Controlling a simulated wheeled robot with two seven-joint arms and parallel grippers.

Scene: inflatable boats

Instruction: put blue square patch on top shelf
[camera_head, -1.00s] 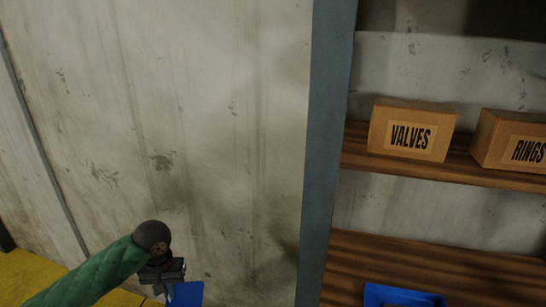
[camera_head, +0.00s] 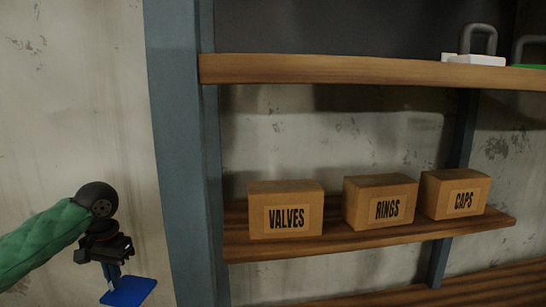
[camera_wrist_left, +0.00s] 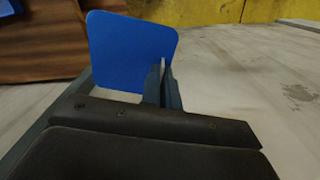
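The blue square patch (camera_head: 129,291) hangs at the lower left of the head view, held at its edge by my left gripper (camera_head: 113,272). In the left wrist view the patch (camera_wrist_left: 132,50) stands out flat beyond the gripper fingers (camera_wrist_left: 162,80), which are closed on it. The gripper is left of the shelf unit's post and below the box shelf. The top shelf (camera_head: 330,70) in view is a wooden board across the upper right, well above the gripper. My right gripper is not in view.
Boxes labelled VALVES (camera_head: 286,210), RINGS (camera_head: 380,202) and CAPS (camera_head: 455,194) stand on the middle shelf (camera_head: 300,246). A white item with a grey handle (camera_head: 476,58) and a green item (camera_head: 530,65) sit at the top shelf's right. A blue-grey post (camera_head: 178,150) stands beside my gripper.

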